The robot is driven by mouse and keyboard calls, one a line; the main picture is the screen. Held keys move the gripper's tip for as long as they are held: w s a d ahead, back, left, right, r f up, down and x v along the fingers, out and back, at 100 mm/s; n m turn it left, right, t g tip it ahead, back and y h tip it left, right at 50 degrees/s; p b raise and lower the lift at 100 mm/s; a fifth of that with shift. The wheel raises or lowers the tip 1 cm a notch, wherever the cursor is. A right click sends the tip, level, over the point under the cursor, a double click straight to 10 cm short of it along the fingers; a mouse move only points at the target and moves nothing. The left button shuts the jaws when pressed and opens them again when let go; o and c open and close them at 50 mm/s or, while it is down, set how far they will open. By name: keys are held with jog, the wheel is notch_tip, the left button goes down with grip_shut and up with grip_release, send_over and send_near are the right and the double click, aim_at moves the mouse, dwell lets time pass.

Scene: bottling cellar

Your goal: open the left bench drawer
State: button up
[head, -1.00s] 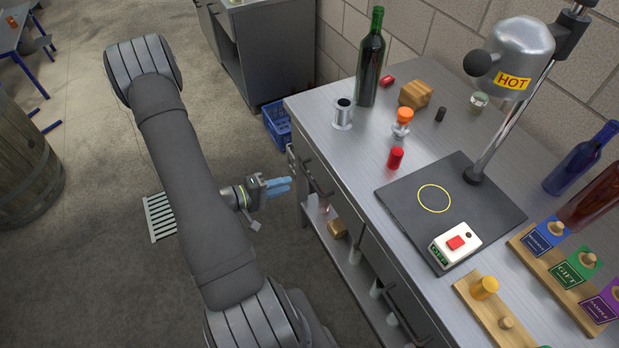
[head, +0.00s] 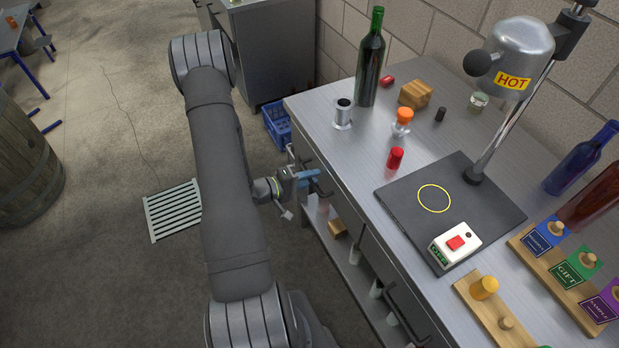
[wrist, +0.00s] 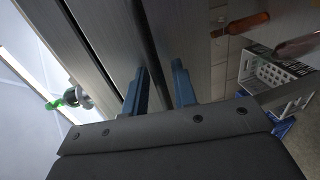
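The left bench drawer (head: 339,205) is in the front of the metal bench, below the top's left end, and looks shut. Its dark bar handle (head: 325,188) stands out from the front, partly hidden by my fingers. My gripper (head: 309,177), with blue fingers, is at this handle. In the wrist view my fingers (wrist: 160,88) are apart, one on each side of a dark bar (wrist: 149,45) running along the metal front. A gap shows between them; contact with the bar cannot be made out.
A second handle (head: 405,312) is further right on the bench front. A lower shelf (head: 345,262) holds small items. A blue crate (head: 277,124) stands on the floor by the bench's left end. A green bottle (head: 370,62) and a hot lamp (head: 519,50) stand on top.

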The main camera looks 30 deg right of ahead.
grip_shut()
jog(key=f+v, duration=0.2)
jog(key=v, duration=1)
jog(key=a+f+v, duration=0.1)
jog(key=f+v, duration=0.2)
jog(key=v, duration=1)
jog(key=shift+a, duration=0.35)
grip_release()
jog(key=shift+f, duration=0.1)
